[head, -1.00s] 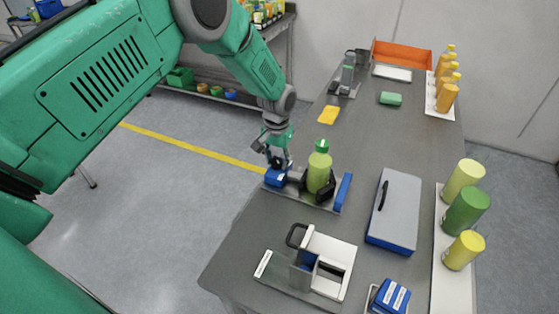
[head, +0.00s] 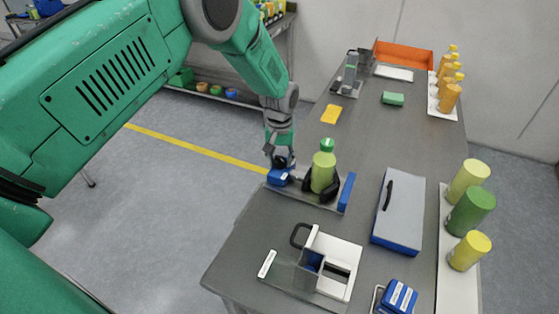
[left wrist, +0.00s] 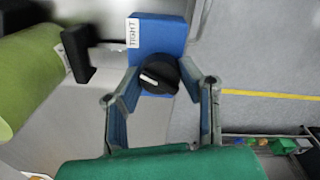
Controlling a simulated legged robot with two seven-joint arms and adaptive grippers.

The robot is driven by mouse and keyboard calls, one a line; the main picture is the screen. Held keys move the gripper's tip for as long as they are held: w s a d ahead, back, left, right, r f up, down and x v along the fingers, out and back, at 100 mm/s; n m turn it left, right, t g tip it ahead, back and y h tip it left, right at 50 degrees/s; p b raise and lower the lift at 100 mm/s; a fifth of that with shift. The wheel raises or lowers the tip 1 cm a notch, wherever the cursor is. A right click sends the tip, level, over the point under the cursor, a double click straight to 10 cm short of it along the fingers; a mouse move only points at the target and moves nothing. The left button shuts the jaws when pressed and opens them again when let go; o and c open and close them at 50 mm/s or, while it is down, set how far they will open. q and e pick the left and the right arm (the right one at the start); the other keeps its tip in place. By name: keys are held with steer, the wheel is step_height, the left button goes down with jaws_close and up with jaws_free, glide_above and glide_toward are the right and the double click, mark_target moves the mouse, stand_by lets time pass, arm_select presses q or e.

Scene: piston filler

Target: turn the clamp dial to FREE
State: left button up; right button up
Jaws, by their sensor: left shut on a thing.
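The clamp dial (left wrist: 158,77) is a round black knob with a white pointer mark, on a blue block (left wrist: 158,35) that bears a white TIGHT label (left wrist: 133,32). The pointer mark lies toward the left of the knob; no FREE label is readable. In the head view the blue block (head: 278,178) sits at the left end of the clamp fixture, beside a green bottle (head: 323,170) standing upright between black jaws (head: 308,186). My left gripper (head: 283,163) is over the block from above, its fingers shut on the dial's two sides. My right gripper is not in view.
A white and grey fixture (head: 335,262) stands in front on the grey table. A grey-topped blue case (head: 400,210) lies to the right, beyond it several bottles and canisters. A yellow block (head: 331,114) and a green block (head: 392,99) lie farther back.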

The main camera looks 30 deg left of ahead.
arm_select(q)
steer(key=n, duration=0.3)
steer(key=shift+s+d+f+b, duration=0.15)
steer(key=shift+f+b, duration=0.1)
steer(key=shift+b, duration=0.05)
steer(key=n, duration=0.4)
steer(key=shift+b, duration=0.3)
steer(key=n, duration=0.7)
steer(key=shift+b, duration=0.3)
steer(key=shift+n, duration=0.3)
steer(key=o, duration=1)
steer(key=shift+o, duration=0.7)
steer(key=shift+w, duration=0.2)
